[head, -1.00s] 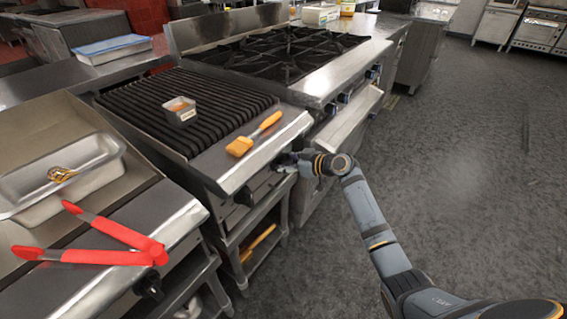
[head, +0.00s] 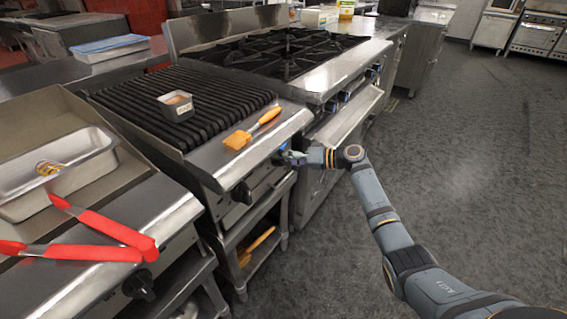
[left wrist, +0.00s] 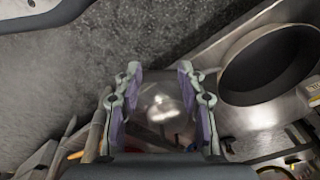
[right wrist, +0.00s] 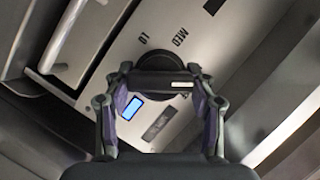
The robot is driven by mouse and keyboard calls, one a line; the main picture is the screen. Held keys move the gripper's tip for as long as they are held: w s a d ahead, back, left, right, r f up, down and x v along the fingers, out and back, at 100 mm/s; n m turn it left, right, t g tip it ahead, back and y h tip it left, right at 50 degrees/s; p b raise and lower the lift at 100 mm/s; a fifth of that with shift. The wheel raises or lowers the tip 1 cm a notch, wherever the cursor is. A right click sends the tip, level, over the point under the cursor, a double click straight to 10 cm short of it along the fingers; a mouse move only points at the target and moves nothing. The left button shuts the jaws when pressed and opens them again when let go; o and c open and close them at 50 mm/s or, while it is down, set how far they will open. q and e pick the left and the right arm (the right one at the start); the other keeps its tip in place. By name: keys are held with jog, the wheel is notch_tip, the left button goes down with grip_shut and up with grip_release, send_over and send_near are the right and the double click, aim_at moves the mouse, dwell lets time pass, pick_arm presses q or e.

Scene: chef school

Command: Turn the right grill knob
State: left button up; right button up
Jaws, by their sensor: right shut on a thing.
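The right grill knob (right wrist: 158,62) is a round black dial with a raised bar in the right wrist view. "LO" and "MED" are printed beside it, and a white mark shows on the right part of the bar. My right gripper (right wrist: 160,76) is shut on this bar, one finger at each end. In the head view my right gripper (head: 285,158) is at the grill's front panel and mostly hides the knob. My left gripper (left wrist: 159,68) is open, its fingers apart with nothing seen gripped between them; it is outside the head view.
A lit blue display (right wrist: 131,107) is beside the knob. Another black grill knob (head: 242,193) is to the left. An orange brush (head: 252,130) lies on the grill's front ledge and a small container (head: 176,106) on the grate. Red-handled tongs (head: 95,240) lie nearer. Floor at right is clear.

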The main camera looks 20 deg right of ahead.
jog(key=m+y+b, duration=0.2)
jog(key=m, duration=0.2)
jog(key=shift+d+f+m, duration=0.1)
jog(key=shift+f+m, duration=0.05)
jog(key=shift+m, duration=0.15)
pick_arm(q)
notch_tip(320, 180, up, 10)
jog(key=w+d+b, duration=0.1)
jog(key=d, duration=0.1)
jog(key=shift+w+d+r, duration=0.25)
jog(key=shift+d, duration=0.05)
pick_arm(e)
jog(key=shift+m+y, duration=0.4)
jog(key=shift+m, duration=0.4)
jog(key=o, duration=1.2)
jog(key=shift+c, duration=0.2)
jog(key=shift+d, duration=0.1)
jog(key=v, duration=1.1)
jog(key=shift+s+d, duration=0.3)
jog(key=shift+f, duration=0.15)
